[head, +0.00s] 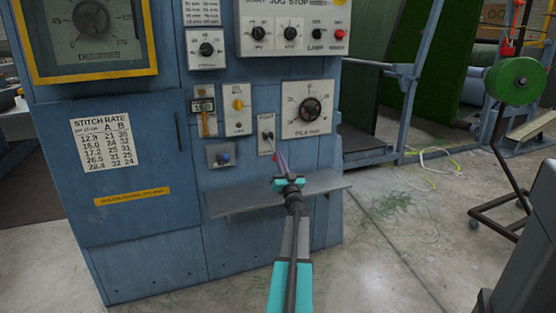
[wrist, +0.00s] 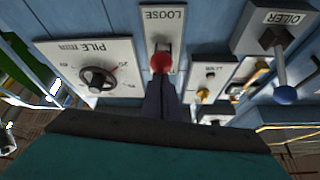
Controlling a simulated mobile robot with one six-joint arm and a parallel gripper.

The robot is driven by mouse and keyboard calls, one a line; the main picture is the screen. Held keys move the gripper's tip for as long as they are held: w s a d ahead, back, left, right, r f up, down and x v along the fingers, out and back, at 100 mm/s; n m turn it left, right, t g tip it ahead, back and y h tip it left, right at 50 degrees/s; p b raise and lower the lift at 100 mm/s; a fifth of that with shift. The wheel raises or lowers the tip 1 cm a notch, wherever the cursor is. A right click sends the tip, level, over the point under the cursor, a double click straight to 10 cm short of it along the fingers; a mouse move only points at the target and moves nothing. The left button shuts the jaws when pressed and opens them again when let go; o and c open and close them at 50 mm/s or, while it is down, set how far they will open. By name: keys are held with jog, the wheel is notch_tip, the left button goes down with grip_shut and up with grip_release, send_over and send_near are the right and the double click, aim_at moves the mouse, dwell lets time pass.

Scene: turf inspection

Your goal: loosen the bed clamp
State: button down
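The bed clamp appears to be the small lever on a pale plate (head: 266,133) on the blue machine front, just above the shelf. In the wrist view its plate (wrist: 163,22) reads LOOSE, and the lever ends in a red ball knob (wrist: 160,62). My gripper (head: 280,160) reaches up to this lever from the front. In the wrist view my dark fingers (wrist: 161,92) sit close together right at the red ball and overlap its lower edge. I cannot tell whether they grip it. The lever's shaft is mostly hidden.
The pile dial (head: 311,108) is right of the clamp, and the yellow-knobbed switch (head: 238,103) is left. The blue-balled oiler lever (head: 224,157) is lower left, also in the wrist view (wrist: 285,94). A grey shelf (head: 240,197) juts out below. Open floor lies right.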

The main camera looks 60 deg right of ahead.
jog(key=shift+d+f, duration=0.15)
jog(key=shift+f, duration=0.05)
jog(key=shift+s+r, duration=0.1)
notch_tip(320, 180, up, 4)
jog(key=p, duration=0.3)
jog(key=p+v, duration=0.1)
jog(key=v, duration=0.9)
jog(key=shift+s+f, duration=0.25)
jog(key=shift+s, duration=0.1)
